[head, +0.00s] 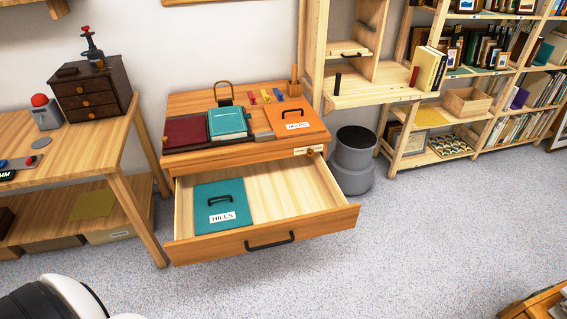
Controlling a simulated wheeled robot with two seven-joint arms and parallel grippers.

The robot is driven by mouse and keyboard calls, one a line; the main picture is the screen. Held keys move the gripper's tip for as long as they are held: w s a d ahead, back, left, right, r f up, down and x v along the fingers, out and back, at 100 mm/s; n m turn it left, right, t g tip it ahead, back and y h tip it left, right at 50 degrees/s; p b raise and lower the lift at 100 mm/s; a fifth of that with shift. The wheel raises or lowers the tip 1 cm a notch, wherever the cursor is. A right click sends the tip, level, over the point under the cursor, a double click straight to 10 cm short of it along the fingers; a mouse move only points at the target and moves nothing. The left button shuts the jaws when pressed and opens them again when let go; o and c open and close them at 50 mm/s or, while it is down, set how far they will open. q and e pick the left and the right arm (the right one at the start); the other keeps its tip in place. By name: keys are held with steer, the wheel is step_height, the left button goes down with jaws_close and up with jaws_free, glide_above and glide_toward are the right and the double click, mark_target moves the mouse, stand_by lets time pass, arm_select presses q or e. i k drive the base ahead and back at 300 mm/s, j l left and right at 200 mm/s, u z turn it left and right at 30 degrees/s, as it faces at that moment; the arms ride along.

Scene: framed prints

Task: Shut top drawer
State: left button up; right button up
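A wooden cabinet (235,155) stands against the wall in the middle of the head view. Its drawer (318,222) is pulled far out toward me. The drawer's front has a black bar handle (270,241). A teal folder (235,195) labelled HILLS, with a black handle, lies inside on the left; the rest of the drawer floor is bare. A label strip and a round brass knob (310,152) show on the cabinet front above the opening. Neither gripper is in view; a white and black part of me shows at the lower left.
Books, an orange MAPS folder (295,123) and small items lie on the cabinet top. A wooden table (88,150) stands left, a grey bin (352,160) right, and shelves (435,155) beyond. Carpet before the drawer is clear; a wooden piece (540,303) is at lower right.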

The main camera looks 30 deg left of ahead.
mark_target(292, 200)
steer(key=u, duration=1.05)
